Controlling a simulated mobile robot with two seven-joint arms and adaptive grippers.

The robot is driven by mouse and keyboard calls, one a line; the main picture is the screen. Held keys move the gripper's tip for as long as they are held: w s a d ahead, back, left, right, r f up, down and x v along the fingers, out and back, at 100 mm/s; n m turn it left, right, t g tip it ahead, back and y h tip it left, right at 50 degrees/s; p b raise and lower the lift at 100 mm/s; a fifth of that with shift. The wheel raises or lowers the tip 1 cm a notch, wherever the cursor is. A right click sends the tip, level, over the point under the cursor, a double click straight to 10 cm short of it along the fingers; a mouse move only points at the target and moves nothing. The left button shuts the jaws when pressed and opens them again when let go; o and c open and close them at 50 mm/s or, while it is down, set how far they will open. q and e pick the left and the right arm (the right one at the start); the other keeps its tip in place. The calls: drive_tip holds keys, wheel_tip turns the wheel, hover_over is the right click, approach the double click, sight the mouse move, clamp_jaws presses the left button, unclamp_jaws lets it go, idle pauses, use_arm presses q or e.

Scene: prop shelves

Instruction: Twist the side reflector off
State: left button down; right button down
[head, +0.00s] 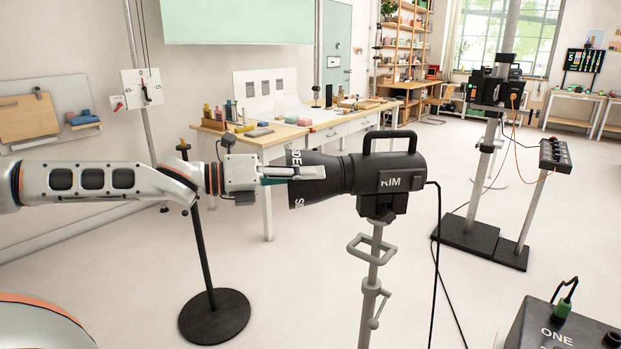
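The black side reflector (327,169) is a flared cone with white lettering, partly readable. It sits on the left end of the black lamp head marked RIM (400,180). The lamp head has a top handle and stands on a grey stand. My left gripper (308,173) reaches in from the left at the reflector's height. One pale finger overlaps the reflector's near side in the picture. The other finger is hidden, so I cannot tell whether they grip it. The reflector looks level and in line with the lamp head. My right gripper is out of view.
A black cable (437,250) hangs from the lamp's right side. A round-based black stand (214,316) is at lower left. A workbench (318,124) with small items stands behind. A black box marked ONE (530,330) is at lower right. Floor beyond the lamp stand is open.

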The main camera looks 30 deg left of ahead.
sight(312, 160)
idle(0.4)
use_arm(q)
drive_tip(key=shift+w+a+r+n+g+b, duration=0.1)
drive_tip(key=shift+w+r+n+g+b, duration=0.25)
drive_tip(key=shift+n, duration=0.55)
drive_tip(key=shift+r+n, duration=0.35)
drive_tip(key=shift+n, duration=0.05)
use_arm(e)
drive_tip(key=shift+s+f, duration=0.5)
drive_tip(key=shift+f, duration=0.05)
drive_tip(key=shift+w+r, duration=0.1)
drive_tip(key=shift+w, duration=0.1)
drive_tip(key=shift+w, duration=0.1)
use_arm(q)
drive_tip(key=shift+w+a+r+g, duration=0.1)
drive_tip(key=shift+r+g, duration=0.05)
drive_tip(key=shift+g, duration=0.1)
drive_tip(key=shift+w+a+r+n+g, duration=0.1)
drive_tip(key=shift+w+r+n+g, duration=0.15)
drive_tip(key=shift+n, duration=0.35)
drive_tip(key=shift+w+a+r+n+g, duration=0.1)
drive_tip(key=shift+r+n+g, duration=0.1)
drive_tip(key=shift+n, duration=0.4)
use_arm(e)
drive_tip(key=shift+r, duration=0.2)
